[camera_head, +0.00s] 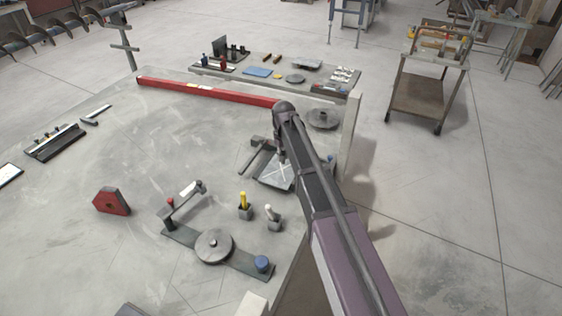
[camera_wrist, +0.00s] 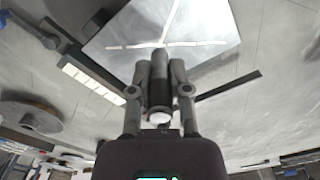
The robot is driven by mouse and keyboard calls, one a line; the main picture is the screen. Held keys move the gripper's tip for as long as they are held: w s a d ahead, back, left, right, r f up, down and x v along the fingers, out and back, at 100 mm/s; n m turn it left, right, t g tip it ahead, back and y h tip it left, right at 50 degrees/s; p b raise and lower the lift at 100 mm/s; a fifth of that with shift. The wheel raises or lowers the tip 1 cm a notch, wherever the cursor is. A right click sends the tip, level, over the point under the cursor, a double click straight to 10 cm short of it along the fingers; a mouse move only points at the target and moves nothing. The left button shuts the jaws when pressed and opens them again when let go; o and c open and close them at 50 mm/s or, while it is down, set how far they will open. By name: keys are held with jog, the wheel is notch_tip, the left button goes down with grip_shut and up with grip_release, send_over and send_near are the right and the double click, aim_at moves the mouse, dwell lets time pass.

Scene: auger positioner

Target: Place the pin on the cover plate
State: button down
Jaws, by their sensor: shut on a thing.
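The cover plate (camera_head: 272,176) is a square grey metal plate with a white cross, lying on the work surface below my gripper. In the wrist view the plate (camera_wrist: 190,25) fills the top middle. My gripper (camera_head: 281,158) is above the plate in the head view, partly hidden by my arm. In the wrist view my gripper (camera_wrist: 158,88) is shut on a dark grey cylinder with a pale end, which looks like the pin (camera_wrist: 158,78). The pin appears in front of the plate; whether it touches the plate cannot be told.
A fixture with a round disc (camera_head: 214,246) and blue knob (camera_head: 262,263) stands front left. Yellow-topped and white-topped pieces (camera_head: 244,203) stand beside it. A red bar (camera_head: 205,91) lies behind; a red block (camera_head: 111,201) sits left. A raised grey edge (camera_head: 352,130) is at right.

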aim_at(282, 169)
jog(key=shift+w, duration=0.1)
jog(key=shift+w+a, duration=0.15)
jog(key=shift+w, duration=0.05)
jog(key=shift+w+a+f+b, duration=0.2)
jog(key=shift+w+f+b, duration=0.1)
jog(key=shift+f+b, duration=1.55)
jog(key=shift+f, duration=0.15)
jog(key=c, duration=0.6)
grip_release()
jog(key=shift+r, duration=0.2)
notch_tip(282, 169, up, 12)
jog(key=p, duration=1.2)
